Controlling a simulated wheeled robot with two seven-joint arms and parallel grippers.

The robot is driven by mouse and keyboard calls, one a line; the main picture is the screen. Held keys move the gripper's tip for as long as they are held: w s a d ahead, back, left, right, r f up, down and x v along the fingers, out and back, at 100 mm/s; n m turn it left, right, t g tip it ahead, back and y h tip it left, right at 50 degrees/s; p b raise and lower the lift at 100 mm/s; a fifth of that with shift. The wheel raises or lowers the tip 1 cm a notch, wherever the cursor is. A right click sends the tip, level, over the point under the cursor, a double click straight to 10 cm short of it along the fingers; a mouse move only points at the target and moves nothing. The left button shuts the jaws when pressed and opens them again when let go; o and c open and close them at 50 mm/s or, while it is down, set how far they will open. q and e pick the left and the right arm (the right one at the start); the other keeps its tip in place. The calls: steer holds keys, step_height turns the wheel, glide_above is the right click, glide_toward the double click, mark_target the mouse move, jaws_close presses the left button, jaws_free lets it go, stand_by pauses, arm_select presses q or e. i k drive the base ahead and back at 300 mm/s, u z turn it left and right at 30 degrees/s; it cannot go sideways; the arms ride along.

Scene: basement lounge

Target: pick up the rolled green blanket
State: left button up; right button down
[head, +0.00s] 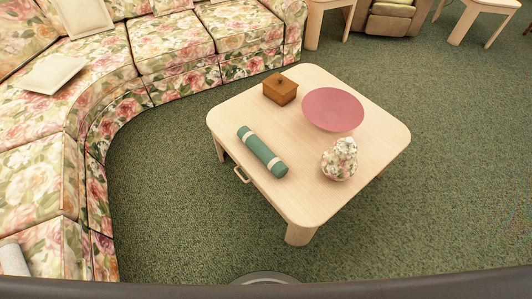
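The rolled green blanket (262,152) lies on the light wooden coffee table (232,104), near its left edge. It is a teal-green roll with a pale band near each end, and it lies slantwise. Neither of my grippers shows in the head view. Nothing touches or covers the blanket.
The table also holds a small wooden box (280,89), a wide pink bowl (333,109) and a floral-patterned jar (340,159). A curved floral sofa (172,44) runs along the left and back. Green carpet (175,180) is clear around the table.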

mark_target(274, 163)
steer(key=u, duration=3.15)
steer(key=k, duration=2.65)
steer(key=z, duration=2.1)
steer(key=i, duration=1)
steer(key=u, duration=0.05)
